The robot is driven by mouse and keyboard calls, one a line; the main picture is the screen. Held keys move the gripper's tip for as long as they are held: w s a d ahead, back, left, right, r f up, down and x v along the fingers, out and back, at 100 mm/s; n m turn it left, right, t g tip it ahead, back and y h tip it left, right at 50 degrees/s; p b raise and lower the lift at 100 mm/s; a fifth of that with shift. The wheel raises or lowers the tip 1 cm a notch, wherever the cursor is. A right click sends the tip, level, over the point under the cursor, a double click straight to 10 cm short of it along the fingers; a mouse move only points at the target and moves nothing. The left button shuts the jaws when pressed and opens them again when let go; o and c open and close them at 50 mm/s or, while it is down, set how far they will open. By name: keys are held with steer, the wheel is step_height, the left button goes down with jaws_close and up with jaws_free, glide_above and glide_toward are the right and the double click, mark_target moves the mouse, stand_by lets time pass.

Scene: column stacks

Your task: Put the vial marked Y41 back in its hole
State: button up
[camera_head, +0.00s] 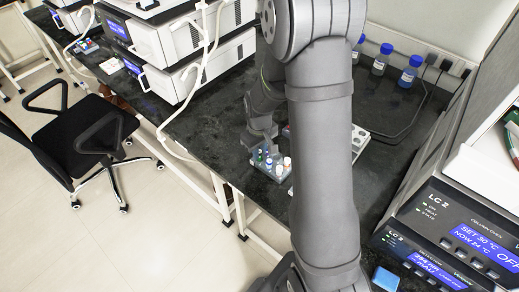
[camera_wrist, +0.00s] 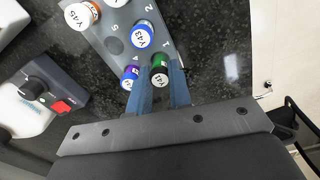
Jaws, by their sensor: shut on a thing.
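A grey numbered rack (camera_wrist: 112,44) crosses the top of the wrist view. My gripper is shut on this vial. How deep the vial sits in a hole cannot be told. A blue-and-purple vial (camera_wrist: 130,74) is just left of the fingers. In the head view, my gripper (camera_head: 262,138) is over the small rack, and my arm hides part of it.
A blue vial marked Y43 (camera_wrist: 142,34) and an orange one marked Y45 (camera_wrist: 82,15) stand in the rack. A dark device with a red patch (camera_wrist: 58,95) is to the left. Blue-capped bottles (camera_head: 381,59) stand at the back of the dark bench (camera_head: 205,128).

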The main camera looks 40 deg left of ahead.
steer(key=shift+f, duration=0.15)
steer(key=shift+f, duration=0.4)
stand_by(0.4)
steer(key=o, duration=1.2)
steer(key=shift+w+r, duration=0.1)
steer(key=shift+r, duration=2.9)
